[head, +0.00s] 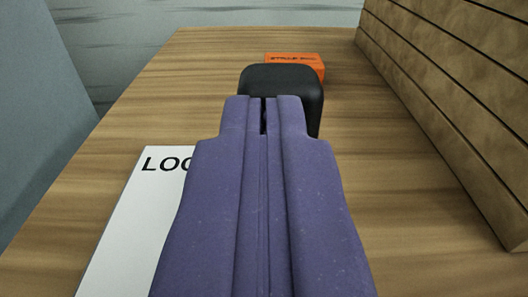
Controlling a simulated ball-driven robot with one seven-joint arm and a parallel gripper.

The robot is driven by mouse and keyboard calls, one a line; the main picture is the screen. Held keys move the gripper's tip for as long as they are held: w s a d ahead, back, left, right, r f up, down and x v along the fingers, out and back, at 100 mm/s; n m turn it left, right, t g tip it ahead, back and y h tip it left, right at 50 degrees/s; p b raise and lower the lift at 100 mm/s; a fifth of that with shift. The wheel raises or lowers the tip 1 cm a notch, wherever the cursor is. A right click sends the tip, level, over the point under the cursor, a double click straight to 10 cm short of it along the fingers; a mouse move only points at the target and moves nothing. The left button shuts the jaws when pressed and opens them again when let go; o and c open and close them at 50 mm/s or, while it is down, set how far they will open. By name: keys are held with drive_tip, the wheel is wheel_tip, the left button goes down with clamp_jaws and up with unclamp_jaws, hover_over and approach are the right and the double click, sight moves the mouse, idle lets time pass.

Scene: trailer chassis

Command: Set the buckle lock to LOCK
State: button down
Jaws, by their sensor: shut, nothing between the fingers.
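My gripper (264,99) is purple, points away from the camera and fills the lower middle of the head view. Its two fingers are together with only a thin slit between them, and they hold nothing. A rounded black block (285,78), which may be the buckle lock's lever or knob, shows right beyond the fingertips. The fingertips overlap it in the picture; I cannot tell whether they touch it. A white plate (125,215) at the lower left carries the letters "LOC"; the rest of the word is hidden behind my gripper.
An orange block (312,62) with dark lettering lies behind the black block. All stand on a wood-grain surface (400,190). A slatted wooden wall (455,80) rises along the right. The surface ends at the left, with grey beyond.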

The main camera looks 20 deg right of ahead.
sight(264, 67)
drive_tip(key=w+g, duration=0.1)
drive_tip(key=w+g+y+p, duration=0.1)
drive_tip(key=w+d+r+g+p, duration=0.1)
drive_tip(key=g, duration=0.1)
drive_tip(key=shift+w+d, duration=0.1)
drive_tip(key=shift+w, duration=0.15)
drive_tip(key=shift+w+d+f, duration=0.1)
drive_tip(key=shift+w, duration=0.3)
drive_tip(key=shift+w+r, duration=0.15)
drive_tip(key=shift+r, duration=0.1)
